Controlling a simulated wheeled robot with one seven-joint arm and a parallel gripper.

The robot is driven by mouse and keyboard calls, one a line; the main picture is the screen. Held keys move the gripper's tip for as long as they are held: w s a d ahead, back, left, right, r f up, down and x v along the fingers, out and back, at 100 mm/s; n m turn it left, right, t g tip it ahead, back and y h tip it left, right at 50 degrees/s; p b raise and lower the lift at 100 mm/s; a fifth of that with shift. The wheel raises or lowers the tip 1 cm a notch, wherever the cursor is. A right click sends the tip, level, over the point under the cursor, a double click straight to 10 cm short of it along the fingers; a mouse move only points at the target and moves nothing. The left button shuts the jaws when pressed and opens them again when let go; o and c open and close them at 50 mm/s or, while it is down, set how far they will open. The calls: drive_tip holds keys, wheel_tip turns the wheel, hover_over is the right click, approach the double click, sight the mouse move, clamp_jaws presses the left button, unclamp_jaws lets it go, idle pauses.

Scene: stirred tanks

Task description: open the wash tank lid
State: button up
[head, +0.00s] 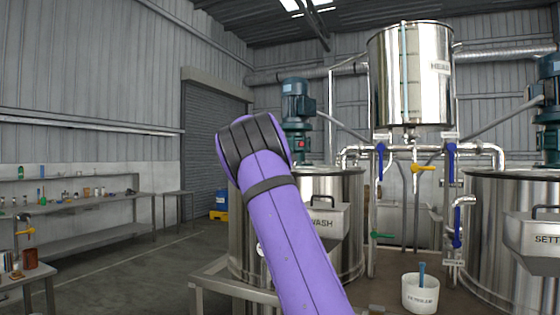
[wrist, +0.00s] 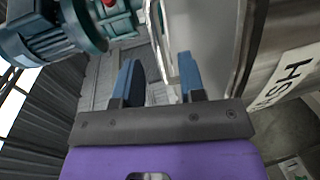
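The steel wash tank (head: 352,235) stands at the centre of the head view, partly hidden behind my purple arm. A box-like housing marked WASH (head: 325,220) is on its front. In the wrist view its label (wrist: 290,80) shows turned on its side at the right. A pale flat metal surface (wrist: 212,40), apparently the lid, lies beyond my fingers. A thin bright bar (wrist: 157,35), perhaps a handle, runs beside it. My gripper (wrist: 159,68) is open, its two blue fingers apart. The bar appears between them; I cannot tell whether they touch it. The head view hides my gripper.
A teal stirrer motor (head: 297,103) rises above the wash tank and shows close at the upper left of the wrist view (wrist: 50,38). A raised header tank (head: 410,80), pipes and a settling tank (head: 490,230) stand right. A white bucket (head: 420,293) is in front.

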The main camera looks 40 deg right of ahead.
drive_tip(key=shift+x, duration=1.65)
clamp_jaws()
